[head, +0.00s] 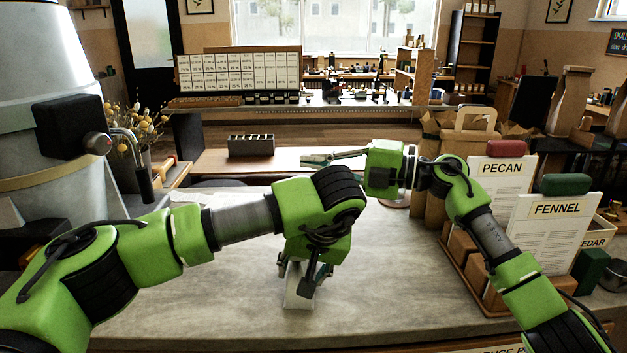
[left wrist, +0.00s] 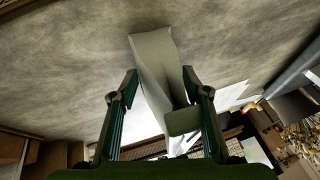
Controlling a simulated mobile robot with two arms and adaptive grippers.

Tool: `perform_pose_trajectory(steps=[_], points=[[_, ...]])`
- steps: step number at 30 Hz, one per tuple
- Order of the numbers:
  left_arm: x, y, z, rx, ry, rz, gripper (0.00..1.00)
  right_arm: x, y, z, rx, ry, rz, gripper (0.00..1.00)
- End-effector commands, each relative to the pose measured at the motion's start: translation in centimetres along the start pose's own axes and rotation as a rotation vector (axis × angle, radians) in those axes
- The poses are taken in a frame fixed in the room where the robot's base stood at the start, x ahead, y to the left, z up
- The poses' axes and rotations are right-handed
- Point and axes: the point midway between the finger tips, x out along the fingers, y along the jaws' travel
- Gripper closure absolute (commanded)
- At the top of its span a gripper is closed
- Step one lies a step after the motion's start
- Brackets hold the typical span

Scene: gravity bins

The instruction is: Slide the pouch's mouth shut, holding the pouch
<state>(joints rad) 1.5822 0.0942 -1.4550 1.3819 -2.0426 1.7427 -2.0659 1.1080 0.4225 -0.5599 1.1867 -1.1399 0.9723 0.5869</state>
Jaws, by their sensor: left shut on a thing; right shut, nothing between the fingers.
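The pale grey pouch (head: 297,293) stands on the counter in the lower middle of the head view. My left gripper (head: 306,281) is over it from above, shut on it. In the left wrist view the pouch (left wrist: 154,52) runs between the two fingers, with a rounded grey piece (left wrist: 182,121) near its lower end. The pouch's mouth is mostly hidden by my left gripper in the head view, so I cannot tell whether it is open. My right gripper (head: 308,160) is shut and empty, pointing left, above and behind the pouch.
The pale counter (head: 400,290) is clear around the pouch. At right stand a PECAN card (head: 500,185), a FENNEL card (head: 548,232) and a wooden tray with blocks. Paper bags (head: 432,170) stand behind my right arm. A large pale bin (head: 45,95) is at left.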

Motion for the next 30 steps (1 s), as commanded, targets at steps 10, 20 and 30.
perform_pose_trajectory(steps=[10,20,30], points=[[0.28,0.12,0.30,0.005,-0.007,0.001,0.93,0.00,0.20,-0.05,0.002,0.002,-0.001,1.00],[0.17,0.06,0.15,0.002,-0.004,0.000,0.37,0.01,0.18,-0.06,0.002,0.002,-0.002,1.00],[0.07,0.00,0.02,0.000,-0.001,0.000,0.17,0.02,0.19,-0.07,0.002,0.002,-0.002,1.00]])
